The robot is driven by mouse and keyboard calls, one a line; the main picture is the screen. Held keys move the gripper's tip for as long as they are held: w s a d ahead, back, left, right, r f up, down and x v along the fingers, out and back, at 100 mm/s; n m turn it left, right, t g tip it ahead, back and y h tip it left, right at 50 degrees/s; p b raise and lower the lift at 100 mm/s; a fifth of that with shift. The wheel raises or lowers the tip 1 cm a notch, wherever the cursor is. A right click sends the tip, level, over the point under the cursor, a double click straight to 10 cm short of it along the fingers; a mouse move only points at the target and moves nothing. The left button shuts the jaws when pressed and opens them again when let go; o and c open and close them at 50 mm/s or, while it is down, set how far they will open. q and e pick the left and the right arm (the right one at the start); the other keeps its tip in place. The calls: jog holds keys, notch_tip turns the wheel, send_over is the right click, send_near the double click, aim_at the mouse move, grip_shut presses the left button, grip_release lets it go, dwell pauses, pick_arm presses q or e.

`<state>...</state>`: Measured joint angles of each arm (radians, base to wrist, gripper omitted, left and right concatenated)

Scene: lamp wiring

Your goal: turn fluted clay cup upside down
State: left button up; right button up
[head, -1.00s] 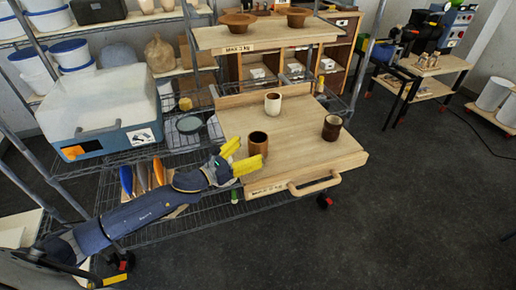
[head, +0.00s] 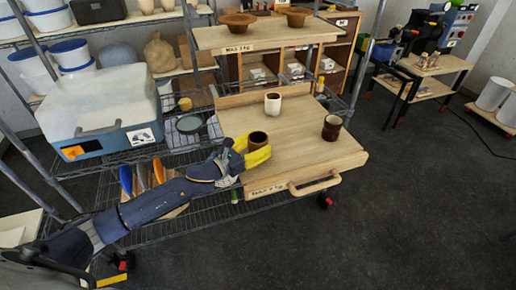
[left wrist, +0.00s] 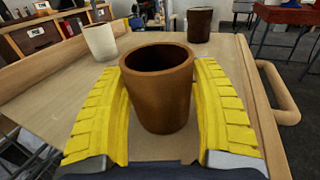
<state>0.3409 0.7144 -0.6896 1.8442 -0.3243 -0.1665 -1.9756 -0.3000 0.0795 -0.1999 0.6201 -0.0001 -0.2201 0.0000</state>
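A reddish-brown clay cup (head: 257,139) stands upright, mouth up, at the left front of the wooden board (head: 310,150). It fills the middle of the left wrist view (left wrist: 158,90); no fluting can be made out on its wall. My left gripper (head: 250,153) is open, with its yellow fingers on either side of this cup, very close to its wall. A cream cup (head: 272,104) stands upright behind it, and a dark brown cup (head: 332,128) stands upright to the right. Which cup is fluted is not clear. My right gripper is not in view.
The board has a raised back edge and a wooden handle (head: 315,184) at the front. A shelf with two brown bowls (head: 238,22) hangs above its back. A blue-and-white box (head: 105,110) stands at left. The board's middle is clear.

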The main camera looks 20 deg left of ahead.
pick_arm(q)
jog(key=c, duration=1)
jog(key=shift+r, duration=0.1)
jog(key=shift+a+r+n+t+y, duration=0.85)
jog(key=shift+r+n+y, duration=0.75)
jog(key=shift+r, duration=10)
jog(key=s+f+n+y, duration=0.1)
jog(key=s+f+y, duration=0.1)
jog(key=f, duration=0.3)
jog(key=s+f+n+y, duration=0.1)
jog(key=s+f+y, duration=0.1)
jog(key=s+f, duration=0.2)
jog(key=s+f+n+t+y, duration=0.1)
jog(key=s+f+y, duration=0.1)
jog(key=s+f, duration=0.2)
notch_tip(320, 180, down, 3)
jog(key=shift+s+f, duration=0.1)
jog(key=shift+n, duration=0.4)
